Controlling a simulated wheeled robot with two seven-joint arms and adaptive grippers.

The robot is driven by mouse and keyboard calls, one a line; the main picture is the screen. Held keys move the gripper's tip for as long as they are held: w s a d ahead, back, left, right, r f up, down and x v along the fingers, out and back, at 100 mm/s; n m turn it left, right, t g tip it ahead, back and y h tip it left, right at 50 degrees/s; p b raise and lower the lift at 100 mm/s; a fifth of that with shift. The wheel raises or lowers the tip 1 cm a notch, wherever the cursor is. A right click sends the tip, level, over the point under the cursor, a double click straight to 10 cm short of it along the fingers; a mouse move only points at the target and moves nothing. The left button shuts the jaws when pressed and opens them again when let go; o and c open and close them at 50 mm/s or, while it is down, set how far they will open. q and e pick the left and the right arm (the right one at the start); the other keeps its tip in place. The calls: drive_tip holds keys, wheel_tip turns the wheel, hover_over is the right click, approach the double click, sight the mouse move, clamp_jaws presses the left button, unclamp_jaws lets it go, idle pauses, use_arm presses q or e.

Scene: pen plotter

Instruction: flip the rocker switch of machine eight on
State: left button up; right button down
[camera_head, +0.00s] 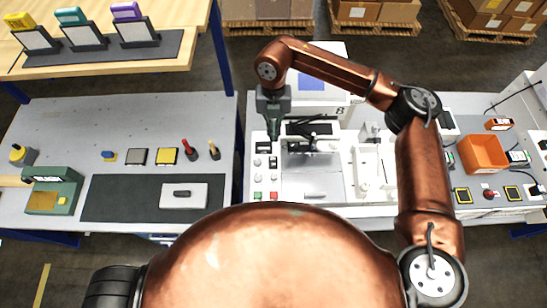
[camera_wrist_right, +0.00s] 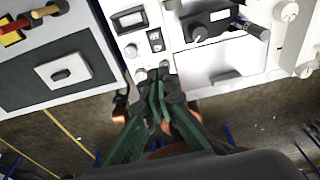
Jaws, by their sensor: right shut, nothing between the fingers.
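Machine eight (camera_head: 340,111) is the white machine marked 8 behind the middle of the bench. Its control panel (camera_head: 265,182) carries a small display, switches, a knob and green and red buttons. A small black rocker switch (camera_wrist_right: 155,40) shows on the panel in the right wrist view; which side is pressed is too small to tell. My right gripper (camera_head: 273,136) hangs over the panel, pointing down, shut and empty. In the right wrist view its fingertips (camera_wrist_right: 158,82) appear just below the rocker switch and cover part of the panel's lower controls. My left gripper is not in view.
The left bench holds a dark mat (camera_head: 105,198) with a grey switch block (camera_head: 183,195) and several small controls behind it. An orange bin (camera_head: 484,153) stands at the right. A gap separates the left and middle benches. Pallets of boxes (camera_head: 375,12) stand at the back.

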drive_tip(key=shift+s+a, duration=0.1)
drive_tip(key=shift+a, duration=0.05)
drive_tip(key=p, duration=0.4)
approach(273, 165)
drive_tip(key=f, duration=0.4)
drive_tip(key=s+f, duration=0.1)
drive_tip(key=f, duration=0.1)
drive_tip(key=shift+s+f, duration=0.1)
drive_tip(key=shift+f, duration=0.3)
